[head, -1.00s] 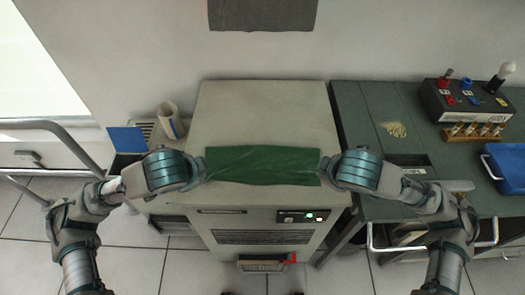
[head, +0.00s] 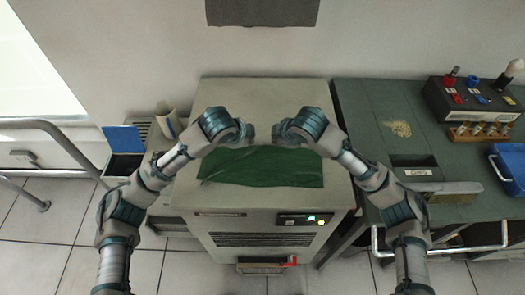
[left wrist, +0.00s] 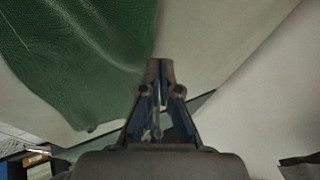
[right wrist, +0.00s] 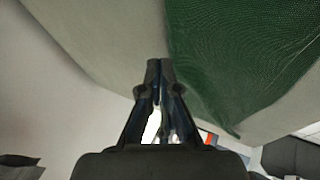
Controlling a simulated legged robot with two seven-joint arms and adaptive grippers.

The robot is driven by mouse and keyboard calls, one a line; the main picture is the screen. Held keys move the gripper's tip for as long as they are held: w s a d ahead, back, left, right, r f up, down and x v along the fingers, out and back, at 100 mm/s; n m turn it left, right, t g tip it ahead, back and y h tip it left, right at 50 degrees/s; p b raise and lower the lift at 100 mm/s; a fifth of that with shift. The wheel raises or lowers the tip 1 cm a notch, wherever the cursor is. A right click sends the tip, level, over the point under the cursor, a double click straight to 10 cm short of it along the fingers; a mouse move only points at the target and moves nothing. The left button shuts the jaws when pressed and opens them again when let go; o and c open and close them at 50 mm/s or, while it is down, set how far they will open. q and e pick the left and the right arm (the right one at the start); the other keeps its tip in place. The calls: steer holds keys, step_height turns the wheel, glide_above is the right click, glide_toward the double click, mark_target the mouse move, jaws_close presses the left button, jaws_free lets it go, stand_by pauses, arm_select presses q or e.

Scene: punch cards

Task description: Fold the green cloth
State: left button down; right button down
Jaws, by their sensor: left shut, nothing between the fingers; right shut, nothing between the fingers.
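The green cloth (head: 265,168) lies as a wide strip on the front part of the beige machine's top, with an uneven upper edge. It also shows at the upper left in the left wrist view (left wrist: 80,50) and at the upper right in the right wrist view (right wrist: 240,50). My left gripper (head: 248,133) and my right gripper (head: 278,133) are both behind the cloth, close to each other near the middle. Both are shut and empty. The fingertips of the left (left wrist: 160,65) and of the right (right wrist: 154,65) meet, apart from the cloth.
The beige machine's top (head: 262,95) is bare behind the grippers. To the right stands a green bench (head: 375,120) with a black control box (head: 470,100) and a blue tray (head: 508,165). A blue-lidded box (head: 124,140) and a beige cup (head: 167,115) stand at left.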

mark_target(252, 150)
arm_select(q)
steer(key=shift+d+f, duration=0.15)
steer(key=shift+f, duration=0.15)
arm_select(e)
steer(key=shift+a+f, duration=0.15)
steer(key=shift+f, duration=0.15)
arm_select(q)
steer(key=shift+r, duration=0.1)
arm_select(e)
steer(key=shift+s+r, duration=0.1)
